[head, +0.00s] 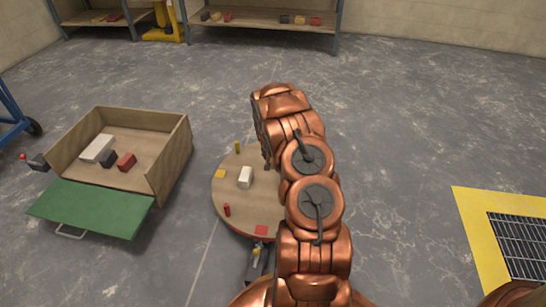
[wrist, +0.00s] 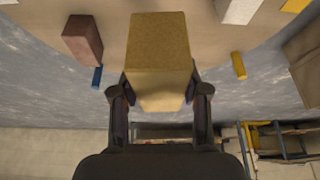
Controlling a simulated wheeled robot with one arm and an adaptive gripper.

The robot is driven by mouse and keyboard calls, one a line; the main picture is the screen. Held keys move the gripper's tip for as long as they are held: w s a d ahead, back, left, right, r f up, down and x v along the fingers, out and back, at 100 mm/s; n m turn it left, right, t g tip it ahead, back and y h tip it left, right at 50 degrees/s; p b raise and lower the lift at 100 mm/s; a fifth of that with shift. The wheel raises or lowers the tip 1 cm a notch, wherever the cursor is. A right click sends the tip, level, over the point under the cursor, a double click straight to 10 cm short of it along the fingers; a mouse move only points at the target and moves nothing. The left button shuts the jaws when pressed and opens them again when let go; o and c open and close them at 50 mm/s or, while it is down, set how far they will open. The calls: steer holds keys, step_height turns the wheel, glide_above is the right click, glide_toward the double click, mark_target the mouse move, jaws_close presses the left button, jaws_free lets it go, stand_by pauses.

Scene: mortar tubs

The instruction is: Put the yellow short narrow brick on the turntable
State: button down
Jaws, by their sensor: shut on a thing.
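My gripper (wrist: 160,92) is shut on a yellow brick (wrist: 160,50), its two dark fingers on either side of it. The turntable (head: 238,215) is a round tan disc left of my arm in the head view. In the wrist view the brick shows in front of the turntable top (wrist: 215,38); I cannot tell whether they touch. In the head view my arm hides the gripper and brick. A white block (head: 245,177), a small upright yellow piece (head: 237,147) and a small red piece (head: 227,210) stand on the turntable.
In the wrist view a reddish brick (wrist: 82,38) and a small blue piece (wrist: 97,77) stand left of the held brick. A wooden crate (head: 175,155) with a green flap (head: 90,208) stands left. Shelves (head: 265,22) stand behind. Open floor lies right.

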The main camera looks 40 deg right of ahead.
steer(key=shift+s+d+f, duration=0.2)
steer(key=shift+s+f, duration=0.05)
steer(key=shift+f, duration=0.2)
steer(key=shift+f+b, duration=0.4)
steer(key=shift+f, duration=0.2)
step_height(320, 180, down, 7)
steer(key=b, duration=0.5)
steer(key=shift+f, duration=0.1)
step_height(320, 180, down, 3)
steer(key=b, duration=0.3)
steer(key=shift+r, duration=0.2)
steer(key=shift+f+b, duration=0.5)
steer(key=shift+b, duration=0.05)
steer(key=shift+c, duration=2.4)
jaws_free()
steer(key=shift+r, duration=0.1)
